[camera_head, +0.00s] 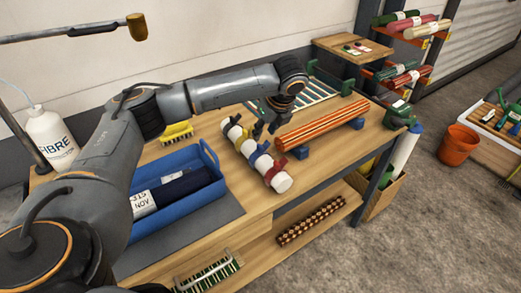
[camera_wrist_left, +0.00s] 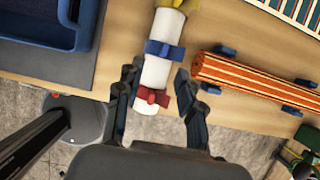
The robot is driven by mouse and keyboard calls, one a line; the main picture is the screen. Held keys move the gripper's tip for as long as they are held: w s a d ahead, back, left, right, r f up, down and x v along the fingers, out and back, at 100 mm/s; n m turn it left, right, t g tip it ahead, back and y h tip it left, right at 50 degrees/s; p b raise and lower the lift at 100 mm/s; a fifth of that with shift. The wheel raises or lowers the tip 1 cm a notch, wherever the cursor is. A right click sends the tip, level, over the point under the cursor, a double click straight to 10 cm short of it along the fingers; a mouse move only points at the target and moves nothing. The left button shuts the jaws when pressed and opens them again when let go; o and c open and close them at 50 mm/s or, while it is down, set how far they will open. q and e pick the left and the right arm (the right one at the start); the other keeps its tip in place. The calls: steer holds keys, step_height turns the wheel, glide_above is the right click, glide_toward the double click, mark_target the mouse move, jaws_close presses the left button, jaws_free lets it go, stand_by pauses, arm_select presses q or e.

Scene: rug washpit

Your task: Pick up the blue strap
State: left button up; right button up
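A white roll (camera_head: 232,131) lies on the workbench with coloured straps around it. The blue strap (camera_head: 259,153) sits between a yellow strap (camera_head: 247,145) and a red strap (camera_head: 277,166). In the left wrist view the blue strap (camera_wrist_left: 165,49) shows as a band with a raised tab, just beyond my fingertips. The red strap (camera_wrist_left: 152,96) lies between the fingers in that view. My left gripper (camera_head: 266,129) is open and empty above the roll; its two fingers also show in the left wrist view (camera_wrist_left: 158,74), one on each side of the roll. My right gripper is not in view.
An orange striped roll (camera_head: 322,124) on blue supports lies right of the white roll. A blue tray (camera_head: 213,160) holding a dark roll stands left. A yellow brush (camera_head: 176,132) and a white bottle (camera_head: 50,137) are further left. An orange bucket (camera_head: 458,145) stands on the floor.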

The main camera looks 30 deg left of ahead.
mark_target(260, 146)
arm_select(q)
steer(key=x, duration=0.3)
steer(key=shift+a+f, duration=0.15)
steer(key=shift+f, duration=0.15)
steer(key=shift+w+a+f+p, duration=0.15)
steer(key=shift+w+f+p, duration=0.1)
steer(key=shift+f+p, duration=0.2)
steer(key=x, duration=0.4)
steer(key=shift+w+f+p, duration=0.25)
steer(key=shift+w+p, duration=0.05)
steer(key=shift+p, duration=0.1)
steer(key=shift+c, duration=0.4)
jaws_close()
